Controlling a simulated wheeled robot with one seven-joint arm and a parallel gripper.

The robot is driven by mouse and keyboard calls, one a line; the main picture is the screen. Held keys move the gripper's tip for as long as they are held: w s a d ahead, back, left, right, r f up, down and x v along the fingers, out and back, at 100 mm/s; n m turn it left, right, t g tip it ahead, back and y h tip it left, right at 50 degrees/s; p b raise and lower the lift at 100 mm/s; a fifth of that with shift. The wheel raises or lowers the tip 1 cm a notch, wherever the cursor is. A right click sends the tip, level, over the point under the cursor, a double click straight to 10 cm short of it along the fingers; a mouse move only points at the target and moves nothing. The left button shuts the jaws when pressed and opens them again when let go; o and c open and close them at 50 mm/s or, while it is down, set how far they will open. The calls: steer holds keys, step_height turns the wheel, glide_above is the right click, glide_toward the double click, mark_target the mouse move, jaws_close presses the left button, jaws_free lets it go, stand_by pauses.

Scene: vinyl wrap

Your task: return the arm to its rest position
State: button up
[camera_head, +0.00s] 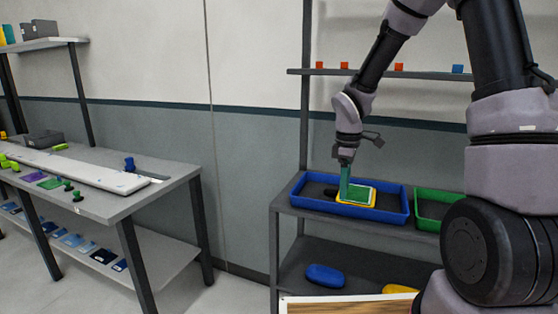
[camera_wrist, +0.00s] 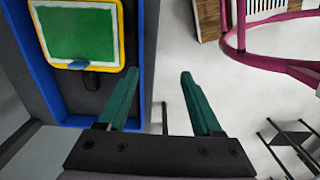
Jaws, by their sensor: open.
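My gripper (camera_head: 346,178) reaches down over the blue tray on the shelf unit in the head view. In the wrist view my gripper (camera_wrist: 158,100) has its two green fingers spread apart with nothing between them. A yellow-framed item with a green face (camera_head: 360,194) lies in the blue tray (camera_head: 392,217). In the wrist view the same item (camera_wrist: 78,35) is at the upper left, to the left of the fingers and clear of them, inside the blue tray (camera_wrist: 45,75). A dark piece lies beside it, partly hidden.
A green tray (camera_head: 430,208) stands right of the blue one. Small orange and blue blocks (camera_head: 399,67) sit on the upper shelf (camera_head: 420,73). A blue item (camera_head: 325,276) lies on the lower shelf. A workbench (camera_head: 105,203) stands at left, with free floor between.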

steer(key=s+d+r+m+t, duration=0.2)
steer(key=s+r+m, duration=0.15)
steer(key=r, duration=0.45)
steer(key=s+d+r+m+t, duration=0.1)
steer(key=s+d+r+m, duration=0.1)
steer(key=r+m, duration=0.4)
steer(key=s+d+r+m+t+y, duration=0.1)
steer(key=s+r+m+t, duration=0.3)
steer(key=s+r+m, duration=0.4)
steer(key=s+r+y, duration=0.1)
steer(key=s+r, duration=0.3)
steer(key=shift+s+d, duration=0.4)
